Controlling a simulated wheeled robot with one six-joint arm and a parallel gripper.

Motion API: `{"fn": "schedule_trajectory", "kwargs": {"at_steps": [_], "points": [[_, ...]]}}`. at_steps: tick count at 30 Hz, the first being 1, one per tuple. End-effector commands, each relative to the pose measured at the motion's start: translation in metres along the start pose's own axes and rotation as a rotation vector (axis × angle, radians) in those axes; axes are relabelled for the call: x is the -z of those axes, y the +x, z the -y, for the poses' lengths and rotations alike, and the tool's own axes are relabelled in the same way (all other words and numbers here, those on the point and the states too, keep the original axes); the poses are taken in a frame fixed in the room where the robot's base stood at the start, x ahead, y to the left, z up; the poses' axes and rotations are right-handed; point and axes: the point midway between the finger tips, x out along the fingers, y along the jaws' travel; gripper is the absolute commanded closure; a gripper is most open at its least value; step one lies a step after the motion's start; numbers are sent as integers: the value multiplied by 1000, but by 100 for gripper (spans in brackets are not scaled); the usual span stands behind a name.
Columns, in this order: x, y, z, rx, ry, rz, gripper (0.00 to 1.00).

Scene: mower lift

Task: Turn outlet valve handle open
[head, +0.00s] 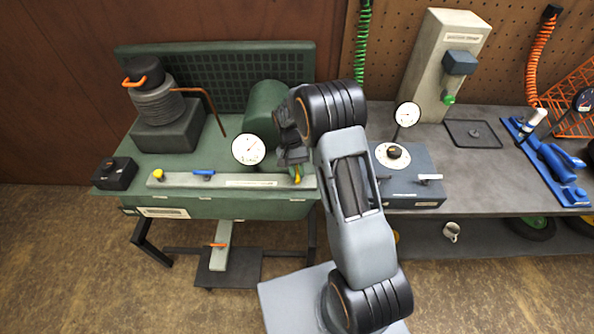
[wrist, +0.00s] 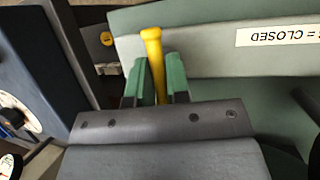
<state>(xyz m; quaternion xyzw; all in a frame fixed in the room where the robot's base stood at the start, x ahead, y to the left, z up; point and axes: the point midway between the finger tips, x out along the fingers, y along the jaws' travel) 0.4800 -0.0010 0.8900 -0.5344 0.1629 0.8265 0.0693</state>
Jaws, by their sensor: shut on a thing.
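A yellow valve handle (wrist: 152,48) stands between the green fingertips of my gripper (wrist: 156,82) in the wrist view. The gripper is shut on it, and the handle's rounded end sticks out past the fingers. In the head view the yellow handle (head: 297,176) shows only as a small patch at the right end of the grey manifold bar (head: 228,181). My gripper (head: 295,164) hides most of it from above. A label ending in "= CLOSED" (wrist: 281,30) is on the bar, upside down in the wrist view. The valve body is hidden.
A blue handle (head: 203,172) and a yellow knob (head: 158,174) sit farther left on the bar. A round gauge (head: 248,149) stands just behind it. A blue-grey box with a dial (head: 408,178) is close on the right. Open floor lies in front.

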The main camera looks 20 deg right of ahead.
Motion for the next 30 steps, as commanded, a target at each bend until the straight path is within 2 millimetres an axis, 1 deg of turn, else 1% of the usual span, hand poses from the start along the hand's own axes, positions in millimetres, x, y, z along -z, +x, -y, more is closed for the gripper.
{"fn": "schedule_trajectory", "kwargs": {"at_steps": [6,7,12,14,20,23,26,30], "points": [[0,-1,0,0,-2,-3,100],[0,-1,0,0,-2,-3,81],[0,0,0,0,-1,-2,65],[0,0,0,0,0,-2,60],[0,0,0,1,0,-1,60],[1,-4,0,1,1,-2,60],[1,-14,0,2,1,-4,60],[2,-40,1,3,1,-6,60]]}}
